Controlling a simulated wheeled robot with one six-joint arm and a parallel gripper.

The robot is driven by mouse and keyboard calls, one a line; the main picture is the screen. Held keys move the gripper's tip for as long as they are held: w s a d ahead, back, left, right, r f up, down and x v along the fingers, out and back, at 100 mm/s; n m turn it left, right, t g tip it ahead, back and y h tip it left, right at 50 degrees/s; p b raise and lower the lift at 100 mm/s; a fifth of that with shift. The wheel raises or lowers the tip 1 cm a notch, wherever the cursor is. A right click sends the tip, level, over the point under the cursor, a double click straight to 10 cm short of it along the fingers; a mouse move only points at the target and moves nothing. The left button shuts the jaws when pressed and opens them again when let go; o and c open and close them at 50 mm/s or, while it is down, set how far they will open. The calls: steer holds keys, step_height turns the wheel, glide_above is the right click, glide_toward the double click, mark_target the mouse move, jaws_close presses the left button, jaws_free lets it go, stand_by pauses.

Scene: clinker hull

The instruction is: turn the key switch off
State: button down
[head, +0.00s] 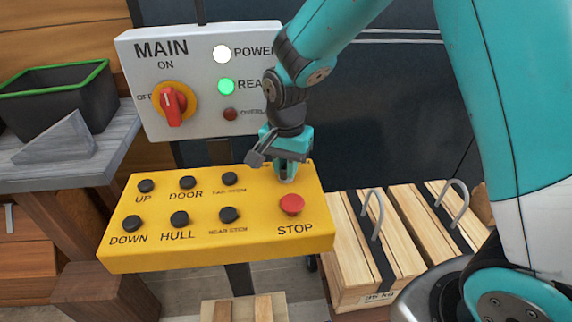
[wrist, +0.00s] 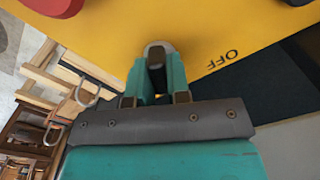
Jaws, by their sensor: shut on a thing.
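The key switch (wrist: 160,46) shows in the wrist view as a round grey metal collar on the yellow panel, with an OFF label to its right. My gripper (wrist: 157,75) is shut on its key, and the teal fingers hide much of it. In the head view my gripper (head: 287,168) points down at the top right of the yellow panel (head: 262,258), above the red STOP button. There the gripper covers most of the switch. I cannot tell which way the key is turned.
The red STOP button (head: 291,204) sits just below the gripper, beside several black buttons. Behind is the grey MAIN panel (head: 190,118) with a red rotary switch (head: 173,106), a white lamp and a green lamp. Wooden crates (head: 350,283) stand at right.

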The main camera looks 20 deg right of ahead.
steer(key=shift+n, duration=0.3)
steer(key=n+p, duration=0.1)
steer(key=n, duration=1)
steer(key=shift+p, duration=0.35)
steer(key=shift+n, duration=0.3)
steer(key=c, duration=1.1)
jaws_free()
step_height(320, 180, up, 18)
steer(key=shift+f+b, duration=0.25)
steer(key=shift+b, duration=0.6)
